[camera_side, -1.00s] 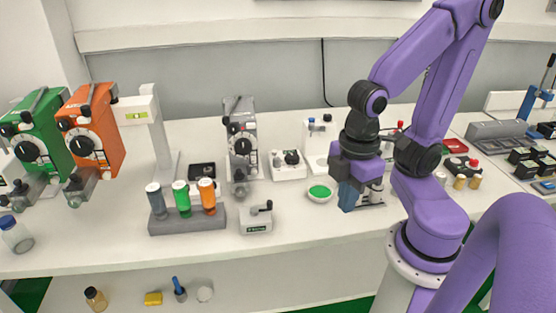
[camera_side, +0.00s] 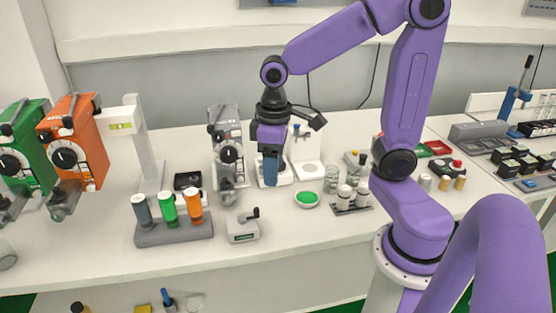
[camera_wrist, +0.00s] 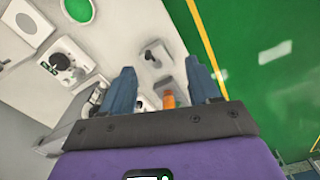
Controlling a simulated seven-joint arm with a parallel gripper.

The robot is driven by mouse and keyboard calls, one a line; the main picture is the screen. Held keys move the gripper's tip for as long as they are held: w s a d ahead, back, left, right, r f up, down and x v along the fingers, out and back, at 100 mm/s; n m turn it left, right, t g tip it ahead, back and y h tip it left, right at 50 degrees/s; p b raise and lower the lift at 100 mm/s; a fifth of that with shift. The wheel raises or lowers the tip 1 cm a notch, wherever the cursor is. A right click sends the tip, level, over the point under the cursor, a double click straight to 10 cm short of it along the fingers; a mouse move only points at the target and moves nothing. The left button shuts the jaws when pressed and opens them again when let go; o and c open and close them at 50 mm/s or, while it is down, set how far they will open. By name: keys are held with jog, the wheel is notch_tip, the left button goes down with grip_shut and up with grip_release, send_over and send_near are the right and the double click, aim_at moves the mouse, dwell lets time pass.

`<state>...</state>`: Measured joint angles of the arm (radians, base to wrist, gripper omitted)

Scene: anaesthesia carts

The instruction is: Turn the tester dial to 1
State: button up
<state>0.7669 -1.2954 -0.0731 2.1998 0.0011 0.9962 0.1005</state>
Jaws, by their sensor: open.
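The tester, a small white box with a black dial, shows in the wrist view (camera_wrist: 62,66), at the left, outside the space between my fingers. In the side view the tester (camera_side: 287,177) is mostly hidden behind my gripper (camera_side: 270,184), which points down in front of it. Its dial (camera_wrist: 60,61) is small and tilted in the wrist view, and I cannot read its setting. My gripper (camera_wrist: 160,66) is open and empty, with its blue fingers spread apart.
Left of the tester stands a grey vaporizer (camera_side: 226,148). In front are a rack (camera_side: 172,232) of coloured bottles and a small cranked box (camera_side: 242,230). A green-centred dish (camera_side: 306,198) and glass vials (camera_side: 331,180) stand to the right. The bench front edge is nearby.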

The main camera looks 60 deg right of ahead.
jog(key=w+d+m, duration=0.6)
jog(key=w+d, duration=0.4)
jog(key=w+d+m, duration=0.4)
jog(key=d+m, duration=0.2)
jog(key=d, duration=0.8)
notch_tip(320, 180, down, 17)
jog(key=shift+s+a+r, duration=0.1)
jog(key=c, duration=0.8)
